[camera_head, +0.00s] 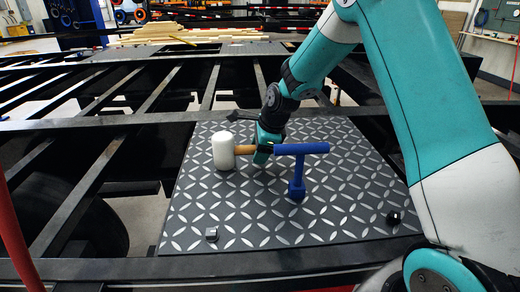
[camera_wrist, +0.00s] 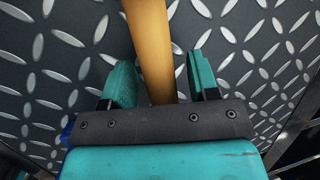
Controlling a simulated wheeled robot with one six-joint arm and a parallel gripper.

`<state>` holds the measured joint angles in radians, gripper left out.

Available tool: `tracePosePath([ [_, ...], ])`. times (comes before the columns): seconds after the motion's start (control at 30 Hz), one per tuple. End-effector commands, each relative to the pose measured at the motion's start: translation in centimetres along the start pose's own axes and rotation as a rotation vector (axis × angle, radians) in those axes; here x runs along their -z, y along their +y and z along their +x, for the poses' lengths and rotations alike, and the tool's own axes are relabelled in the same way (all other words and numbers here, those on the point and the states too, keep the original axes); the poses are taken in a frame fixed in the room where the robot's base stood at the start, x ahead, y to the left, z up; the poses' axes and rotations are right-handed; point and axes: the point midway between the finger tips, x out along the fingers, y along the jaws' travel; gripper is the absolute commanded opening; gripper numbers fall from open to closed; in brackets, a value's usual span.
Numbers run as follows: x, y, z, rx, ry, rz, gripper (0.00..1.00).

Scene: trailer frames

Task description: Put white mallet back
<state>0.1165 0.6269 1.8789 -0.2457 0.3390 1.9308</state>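The white mallet (camera_head: 223,151) stands with its white head upright on a dark diamond-plate panel (camera_head: 240,220). Its wooden handle (camera_head: 243,150) points right, towards my gripper (camera_head: 262,155). In the wrist view the handle (camera_wrist: 150,50) runs between my two teal fingers (camera_wrist: 158,82). A gap shows between the handle and the right finger; the left finger is very close to it. The handle's far end is hidden by my gripper. A blue T-shaped piece (camera_head: 297,175) stands on the panel just right of my gripper. I cannot tell whether it touches the handle.
Black trailer beams (camera_head: 90,185) with open gaps lie left of and behind the panel. Stacked planks (camera_head: 185,33) lie farther back. The panel's front is mostly clear.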

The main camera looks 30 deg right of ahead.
Motion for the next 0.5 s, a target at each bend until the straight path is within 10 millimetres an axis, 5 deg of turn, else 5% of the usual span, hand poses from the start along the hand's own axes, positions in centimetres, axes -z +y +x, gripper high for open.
tracePosePath([
  [0.27, -0.1, -0.1, -0.4, 0.001, 0.0, 0.0, 0.55],
  [0.5, -0.1, -0.2, -4.5, 0.005, -0.001, 0.001, 0.55],
])
